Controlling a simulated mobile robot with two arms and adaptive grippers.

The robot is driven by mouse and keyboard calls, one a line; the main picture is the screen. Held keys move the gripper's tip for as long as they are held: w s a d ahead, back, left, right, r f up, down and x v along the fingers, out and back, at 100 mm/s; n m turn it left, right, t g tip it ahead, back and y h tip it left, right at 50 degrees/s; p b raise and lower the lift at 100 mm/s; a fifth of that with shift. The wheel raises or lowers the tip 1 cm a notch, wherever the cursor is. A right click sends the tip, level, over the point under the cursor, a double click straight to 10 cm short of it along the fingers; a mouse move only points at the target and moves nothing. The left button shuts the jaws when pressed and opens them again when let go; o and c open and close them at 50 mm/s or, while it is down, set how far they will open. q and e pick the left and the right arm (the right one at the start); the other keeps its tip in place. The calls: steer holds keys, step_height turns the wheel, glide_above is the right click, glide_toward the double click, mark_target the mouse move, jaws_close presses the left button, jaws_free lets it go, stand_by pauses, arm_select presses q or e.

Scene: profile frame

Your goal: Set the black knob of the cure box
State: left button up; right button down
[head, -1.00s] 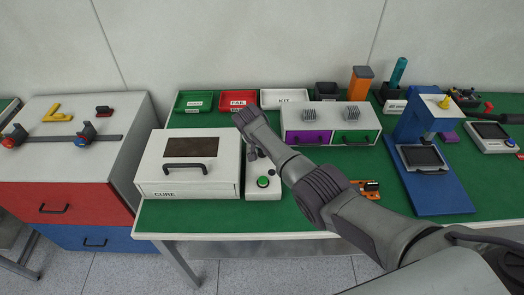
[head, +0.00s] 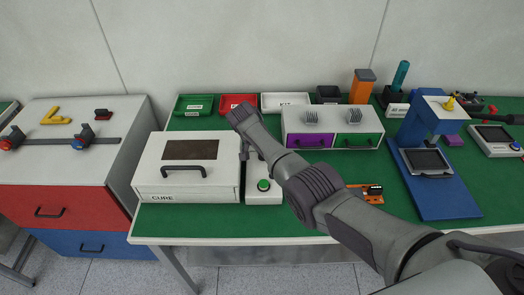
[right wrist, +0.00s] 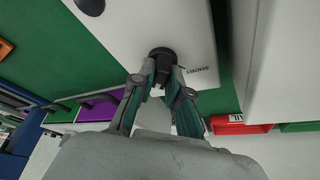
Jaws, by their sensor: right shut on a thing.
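The white cure box (head: 151,186) stands at the left of the green table, lid down, with a dark window and a black handle. Beside it on the right is its white control panel (head: 264,197) with a green button (head: 263,185). In the right wrist view the black knob (right wrist: 162,52) stands on the white panel (right wrist: 125,30), beside small dark lettering. My right gripper (right wrist: 162,82) is shut on the knob, fingertips on both sides. In the head view my right wrist hides the knob. My left gripper is not in view.
A white unit with a purple and a green drawer (head: 309,141) stands right of my arm. Green (head: 193,106), red (head: 238,101) and white (head: 285,102) trays lie behind. A blue press stand (head: 437,195) is at the right. An orange part (head: 371,193) lies near my forearm.

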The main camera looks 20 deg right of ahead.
steer(key=c, duration=1.1)
jaws_free()
steer(key=shift+c, duration=0.2)
steer(key=shift+r, duration=0.1)
steer(key=v, duration=1.2)
steer(key=shift+w, duration=0.1)
